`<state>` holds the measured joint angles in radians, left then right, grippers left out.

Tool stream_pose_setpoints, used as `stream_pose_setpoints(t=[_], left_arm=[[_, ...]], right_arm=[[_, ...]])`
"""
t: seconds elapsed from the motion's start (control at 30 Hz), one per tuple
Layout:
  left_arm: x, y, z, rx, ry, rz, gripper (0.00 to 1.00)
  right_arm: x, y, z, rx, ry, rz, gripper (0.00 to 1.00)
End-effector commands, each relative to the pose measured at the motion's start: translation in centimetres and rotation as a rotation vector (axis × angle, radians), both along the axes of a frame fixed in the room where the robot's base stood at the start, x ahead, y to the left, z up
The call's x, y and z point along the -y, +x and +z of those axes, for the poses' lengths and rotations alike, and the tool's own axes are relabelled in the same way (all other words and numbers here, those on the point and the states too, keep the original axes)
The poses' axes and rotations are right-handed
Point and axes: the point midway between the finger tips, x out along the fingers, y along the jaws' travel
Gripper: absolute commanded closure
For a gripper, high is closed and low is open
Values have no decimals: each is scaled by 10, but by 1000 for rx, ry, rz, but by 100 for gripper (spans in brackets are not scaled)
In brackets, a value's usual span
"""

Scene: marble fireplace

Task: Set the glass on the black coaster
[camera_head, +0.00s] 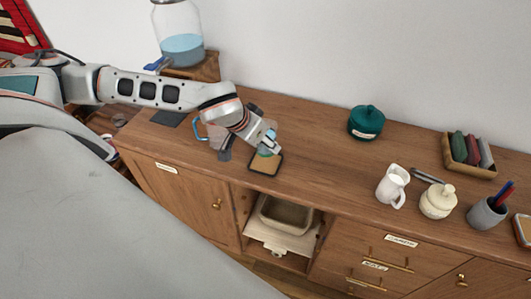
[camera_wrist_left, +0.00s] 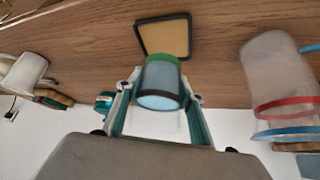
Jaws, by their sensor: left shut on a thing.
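My left gripper (camera_head: 268,146) is shut on a small bluish glass (camera_head: 264,152) with a green band. The glass also shows between the fingers in the left wrist view (camera_wrist_left: 160,85). The square coaster (camera_head: 265,166) has a black rim and a tan middle. It lies on the wooden cabinet top, and its rim also shows in the left wrist view (camera_wrist_left: 190,38). The glass overlaps the coaster's far part in the head view; I cannot tell whether they touch. My right gripper is not in view.
A clear pitcher with a blue handle (camera_head: 201,133) stands left of the glass, partly behind my arm. A dark mat (camera_head: 168,118) lies farther left, below a water dispenser (camera_head: 180,35). The top between is clear.

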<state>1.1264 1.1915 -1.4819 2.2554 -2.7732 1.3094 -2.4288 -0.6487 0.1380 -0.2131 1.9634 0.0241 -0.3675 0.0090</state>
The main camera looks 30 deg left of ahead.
Motion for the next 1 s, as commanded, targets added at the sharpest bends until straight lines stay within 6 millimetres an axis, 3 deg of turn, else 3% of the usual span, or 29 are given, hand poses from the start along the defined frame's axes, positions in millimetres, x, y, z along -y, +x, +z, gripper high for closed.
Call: stream_pose_setpoints(t=[0.17, 0.43, 0.87, 0.9, 0.93, 1.0], left_arm=[[0, 1, -10, 2, 0, 0, 94], [0, 0, -45, -1, 1, -1, 94], [0, 0, -52, 2, 0, 0, 94], [0, 0, -52, 0, 0, 0, 55], [0, 0, -52, 0, 0, 0, 47], [0, 0, -51, 0, 0, 0, 46]], right_arm=[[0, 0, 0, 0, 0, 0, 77], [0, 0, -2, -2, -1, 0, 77], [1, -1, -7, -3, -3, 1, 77], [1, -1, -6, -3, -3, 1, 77], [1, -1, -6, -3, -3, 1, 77], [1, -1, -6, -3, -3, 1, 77]])
